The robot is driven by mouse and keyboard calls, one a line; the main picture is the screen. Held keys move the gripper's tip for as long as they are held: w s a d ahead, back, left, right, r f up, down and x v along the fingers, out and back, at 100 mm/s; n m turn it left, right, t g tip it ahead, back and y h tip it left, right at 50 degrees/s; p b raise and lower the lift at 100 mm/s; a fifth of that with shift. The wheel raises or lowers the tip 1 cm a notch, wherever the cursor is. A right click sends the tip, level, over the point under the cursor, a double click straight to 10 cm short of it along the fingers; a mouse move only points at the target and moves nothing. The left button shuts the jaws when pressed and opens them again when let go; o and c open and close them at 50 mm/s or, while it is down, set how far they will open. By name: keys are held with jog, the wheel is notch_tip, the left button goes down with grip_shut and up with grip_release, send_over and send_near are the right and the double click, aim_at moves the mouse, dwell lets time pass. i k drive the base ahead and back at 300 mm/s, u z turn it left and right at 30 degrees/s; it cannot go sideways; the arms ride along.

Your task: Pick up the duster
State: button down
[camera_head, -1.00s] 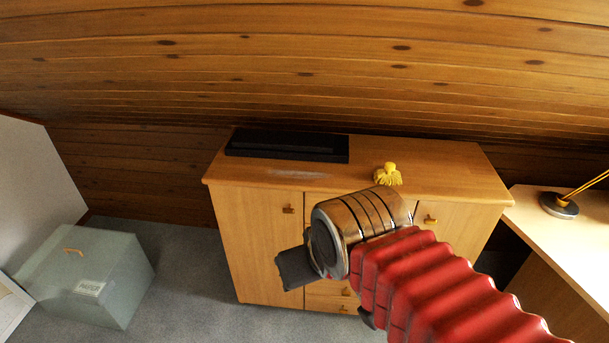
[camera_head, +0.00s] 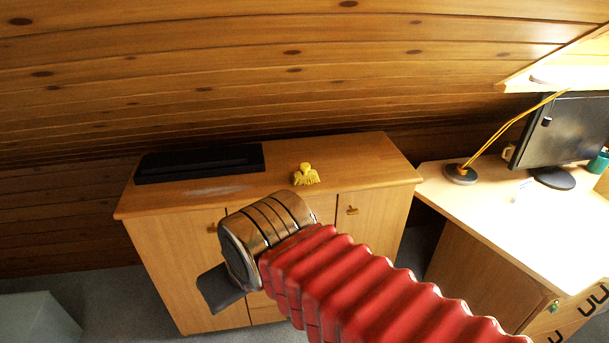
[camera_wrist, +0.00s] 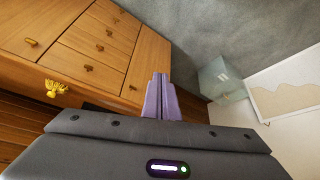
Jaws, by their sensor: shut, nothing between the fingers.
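The duster (camera_head: 306,174) is a small yellow tufted thing with a knob on top. It rests on the wooden cabinet's top (camera_head: 352,160), right of a long black object. In the wrist view the duster (camera_wrist: 57,88) shows at the left, clear of the fingers. My gripper (camera_wrist: 160,76) has purple fingers that are together with nothing between them.
The long black object (camera_head: 200,163) lies along the cabinet's back left. A desk (camera_head: 520,225) with a lamp base (camera_head: 461,174) and a monitor (camera_head: 575,130) stands at the right. A grey box (camera_head: 35,320) is on the floor at the left. A sloping timber ceiling hangs close above.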

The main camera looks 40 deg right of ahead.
aim_at(306, 175)
jog(key=u, duration=0.65)
jog(key=k, duration=0.9)
jog(key=z, duration=0.75)
jog(key=i, duration=1)
